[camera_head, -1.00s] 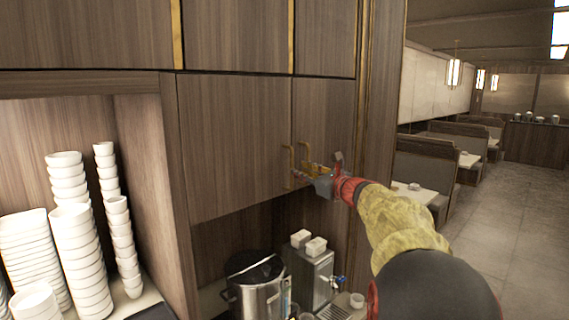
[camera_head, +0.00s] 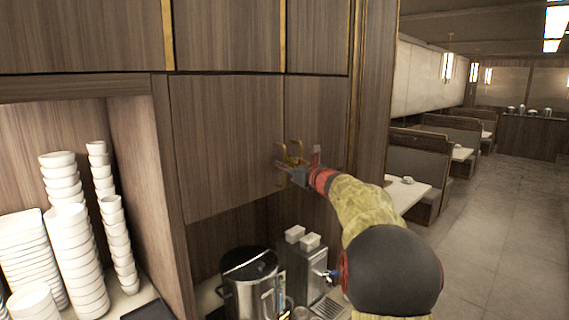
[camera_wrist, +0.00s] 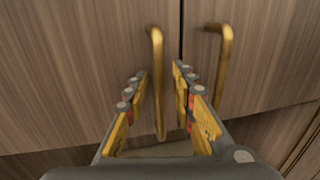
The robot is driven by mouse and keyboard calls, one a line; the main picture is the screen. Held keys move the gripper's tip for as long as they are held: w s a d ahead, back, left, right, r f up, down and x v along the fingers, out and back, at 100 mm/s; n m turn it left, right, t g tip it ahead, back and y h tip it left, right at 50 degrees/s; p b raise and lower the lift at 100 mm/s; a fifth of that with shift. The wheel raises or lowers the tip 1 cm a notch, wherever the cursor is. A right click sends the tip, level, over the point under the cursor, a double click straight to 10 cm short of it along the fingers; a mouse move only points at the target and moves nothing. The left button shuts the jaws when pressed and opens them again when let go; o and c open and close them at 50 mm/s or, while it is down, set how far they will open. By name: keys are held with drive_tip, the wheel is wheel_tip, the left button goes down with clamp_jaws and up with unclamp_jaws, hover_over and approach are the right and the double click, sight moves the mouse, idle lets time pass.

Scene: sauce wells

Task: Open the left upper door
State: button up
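The left upper door (camera_head: 225,145) is a brown wood-grain panel and is closed. Its brass bar handle (camera_wrist: 157,85) stands near its right edge. The right door (camera_head: 318,115) beside it is also closed, with a matching brass handle (camera_wrist: 224,65). My gripper (camera_head: 282,170) is at the handles in the head view. In the wrist view my gripper (camera_wrist: 160,75) has its two yellow-and-grey fingers spread apart. The left handle lies between the fingers, with visible gaps on both sides. The right handle is outside the right finger.
Stacks of white bowls (camera_head: 70,240) fill an open shelf at the left. Below the doors stand a steel pot (camera_head: 250,290) and a metal dispenser (camera_head: 305,270). A wooden post (camera_head: 370,110) borders the cabinet on the right. Booths and open floor (camera_head: 500,240) lie beyond.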

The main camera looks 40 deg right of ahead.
clamp_jaws()
idle(0.9)
